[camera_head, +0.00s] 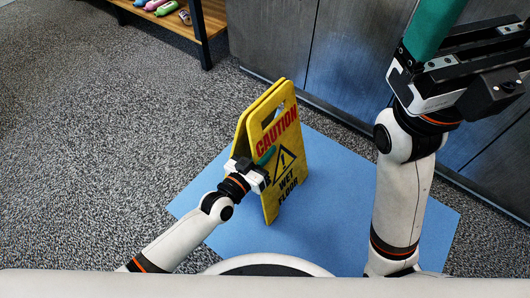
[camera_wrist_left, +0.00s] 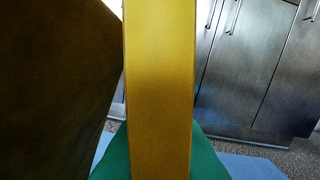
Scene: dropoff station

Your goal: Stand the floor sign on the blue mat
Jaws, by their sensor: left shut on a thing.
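The yellow floor sign (camera_head: 290,135), with red "CAUTION" and black "WET FLOOR" lettering, is upright over the blue mat (camera_head: 335,220). Its two panels are slightly spread. My left gripper (camera_head: 264,157) is shut on the sign at the left edge of its front panel. In the left wrist view the panel edge (camera_wrist_left: 160,80) runs upright between the green fingers, with a darker panel to the left. The sign's lower end is over the mat; I cannot tell whether it touches. My right gripper (camera_head: 432,30) is raised at the upper right; its finger opening cannot be judged.
Grey cabinets (camera_head: 345,60) stand behind the mat. A wooden shelf (camera_head: 180,18) with several bottles is at the top left. Speckled carpet (camera_head: 100,120) on the left is clear. My right arm covers part of the mat's right side.

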